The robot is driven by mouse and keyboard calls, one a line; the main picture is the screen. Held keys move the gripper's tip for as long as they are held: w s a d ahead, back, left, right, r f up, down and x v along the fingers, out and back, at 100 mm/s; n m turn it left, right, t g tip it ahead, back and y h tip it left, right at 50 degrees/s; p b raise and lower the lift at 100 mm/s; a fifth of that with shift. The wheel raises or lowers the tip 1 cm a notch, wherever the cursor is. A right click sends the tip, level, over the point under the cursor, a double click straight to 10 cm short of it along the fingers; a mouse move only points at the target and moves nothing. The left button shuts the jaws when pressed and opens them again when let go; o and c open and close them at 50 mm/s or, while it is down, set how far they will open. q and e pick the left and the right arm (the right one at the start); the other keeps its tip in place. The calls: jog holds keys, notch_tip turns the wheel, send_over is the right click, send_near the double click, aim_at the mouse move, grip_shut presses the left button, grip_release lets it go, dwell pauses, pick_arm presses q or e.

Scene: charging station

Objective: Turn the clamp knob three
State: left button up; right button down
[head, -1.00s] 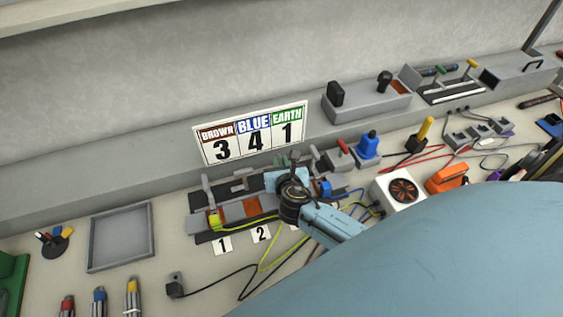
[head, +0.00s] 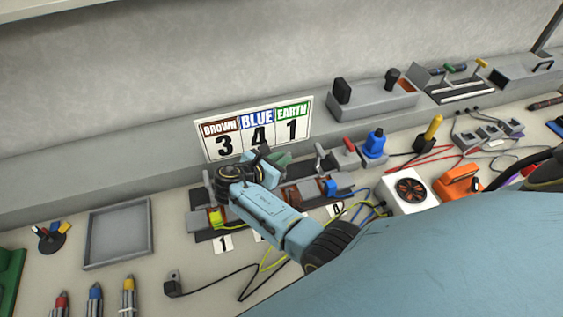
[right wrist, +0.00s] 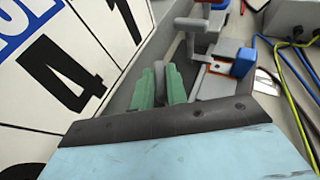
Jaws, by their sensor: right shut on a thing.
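A row of grey clamp knobs stands along the back of the dark terminal block (head: 199,196), below the number sign. My right gripper's green fingers (head: 281,159) are at the third position. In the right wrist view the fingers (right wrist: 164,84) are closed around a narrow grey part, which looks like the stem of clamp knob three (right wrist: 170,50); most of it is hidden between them. The fourth knob (head: 322,157) stands free to the right, above the blue clamp block (head: 330,187). My arm covers the middle of the terminal block. My left gripper is out of view.
The sign (head: 256,128) reads brown 3, blue 4, earth 1, and stands close beside my right gripper. A yellow-green wire end (head: 216,217) sits at position one. A grey tray (head: 118,234) lies left. A white fan box (head: 408,192) stands right, among loose cables.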

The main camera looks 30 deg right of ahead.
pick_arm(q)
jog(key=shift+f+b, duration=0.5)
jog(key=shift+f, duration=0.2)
pick_arm(e)
jog(key=shift+w+f+m+g, duration=0.1)
jog(key=shift+m+g, duration=0.7)
jog(key=shift+g, duration=0.3)
jog(key=c, duration=1.4)
grip_release()
